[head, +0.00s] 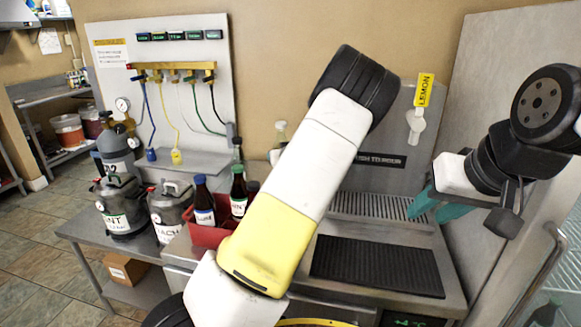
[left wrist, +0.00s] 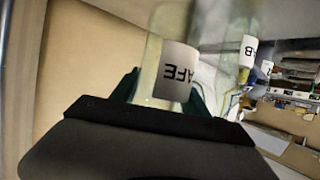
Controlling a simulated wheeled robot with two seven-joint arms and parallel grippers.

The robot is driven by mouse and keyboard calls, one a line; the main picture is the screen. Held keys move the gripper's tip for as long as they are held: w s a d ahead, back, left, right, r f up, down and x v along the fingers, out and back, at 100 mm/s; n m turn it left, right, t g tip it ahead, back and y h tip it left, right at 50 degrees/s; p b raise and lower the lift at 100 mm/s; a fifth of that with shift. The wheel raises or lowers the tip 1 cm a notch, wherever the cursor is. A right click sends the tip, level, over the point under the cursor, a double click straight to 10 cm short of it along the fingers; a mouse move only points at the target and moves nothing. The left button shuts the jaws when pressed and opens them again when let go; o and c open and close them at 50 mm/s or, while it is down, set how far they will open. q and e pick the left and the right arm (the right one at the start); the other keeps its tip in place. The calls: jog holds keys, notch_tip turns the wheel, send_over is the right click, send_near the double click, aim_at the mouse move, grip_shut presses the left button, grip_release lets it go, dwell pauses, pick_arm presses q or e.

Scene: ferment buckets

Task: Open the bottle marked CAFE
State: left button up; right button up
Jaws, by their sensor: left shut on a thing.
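In the left wrist view, a clear glass bottle with a white label (left wrist: 175,72) reading "AFE" upside down stands between the dark teal fingers of my left gripper (left wrist: 160,92). The gripper is shut on it. The bottle's cap does not show there. In the head view my left arm crosses the middle and my left gripper is hidden. The top of a pale bottle (head: 281,130) shows just left of that arm; its label is hidden. My right gripper (head: 438,208) is open and empty, in front of the steel drip station on the right.
A red crate (head: 206,237) holds dark capped bottles. Grey kegs (head: 122,205) stand left of it. A yellow LEMON tap (head: 423,92) rises above the drip grate (head: 375,206). A black mat (head: 378,266) is clear. Another labelled bottle (left wrist: 247,50) is beside the held one.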

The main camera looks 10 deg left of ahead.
pick_arm(q)
notch_tip(320, 180, up, 3)
jog(key=shift+r, duration=0.1)
jog(key=o, duration=0.8)
jog(key=shift+s, duration=0.1)
grip_shut()
